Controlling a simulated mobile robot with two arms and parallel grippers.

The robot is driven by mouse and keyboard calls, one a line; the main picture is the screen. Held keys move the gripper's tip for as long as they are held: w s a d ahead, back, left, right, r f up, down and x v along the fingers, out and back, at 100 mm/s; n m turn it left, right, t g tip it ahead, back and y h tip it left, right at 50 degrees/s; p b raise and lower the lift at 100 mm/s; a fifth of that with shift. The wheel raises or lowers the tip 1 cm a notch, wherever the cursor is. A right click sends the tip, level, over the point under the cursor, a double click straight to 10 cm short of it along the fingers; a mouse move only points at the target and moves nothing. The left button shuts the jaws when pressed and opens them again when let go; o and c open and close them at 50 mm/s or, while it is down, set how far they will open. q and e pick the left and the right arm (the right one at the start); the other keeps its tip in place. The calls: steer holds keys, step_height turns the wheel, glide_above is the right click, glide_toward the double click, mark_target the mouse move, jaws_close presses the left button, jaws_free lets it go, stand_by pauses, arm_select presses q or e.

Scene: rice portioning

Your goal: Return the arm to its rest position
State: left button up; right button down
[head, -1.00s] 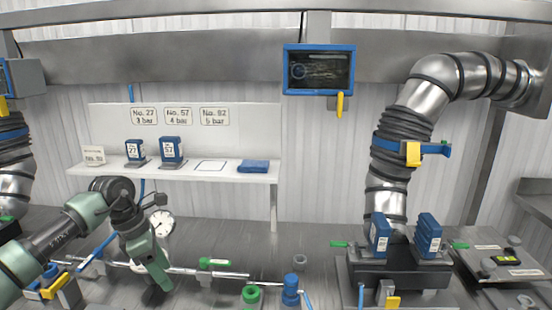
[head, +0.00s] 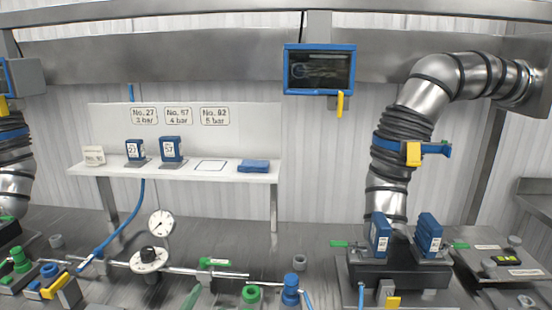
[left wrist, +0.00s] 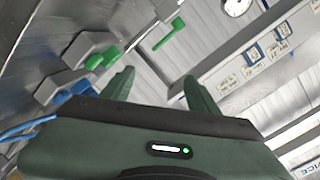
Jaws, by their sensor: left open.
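My left gripper (left wrist: 160,92) shows in the left wrist view with its two dark green fingers spread apart and nothing between them. Its body fills the lower part of that view, with a small lit green dot. In the head view the arm is out of the picture, apart from what may be green fingertips at the bottom edge, too cut off to tell. My right gripper is in neither view.
A pipe with a round gauge (head: 161,224), a white dial (head: 148,260) and green and blue fittings runs along the bench. A white shelf (head: 100,170) holds two blue blocks. A black stand (head: 385,270) with blue blocks is at right, beneath a large metal duct (head: 470,75).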

arm_select(q)
steer(key=s+a+f+n+g+y, duration=0.1)
steer(key=s+a+f+n+g, duration=0.15)
steer(key=s+f, duration=0.35)
steer(key=s+a+f+n+g+y, duration=0.1)
steer(key=s+a+f+n+g, duration=0.1)
steer(key=s+f+n+g, duration=0.45)
steer(key=s+f+g, duration=0.15)
steer(key=s, duration=0.55)
steer(key=s+f+g, duration=0.2)
steer(key=s+f, duration=0.1)
steer(key=s, duration=0.6)
step_height(320, 180, down, 27)
steer(key=s+g, duration=0.2)
steer(key=s+a+f, duration=0.2)
steer(key=s+f, duration=0.6)
steer(key=s+a+f, duration=0.1)
steer(key=s+f, duration=0.6)
steer(key=s, duration=0.1)
steer(key=shift+s+a+f+g+h, duration=0.2)
steer(key=shift+a+f+g+h, duration=0.15)
steer(key=shift+a+g, duration=0.1)
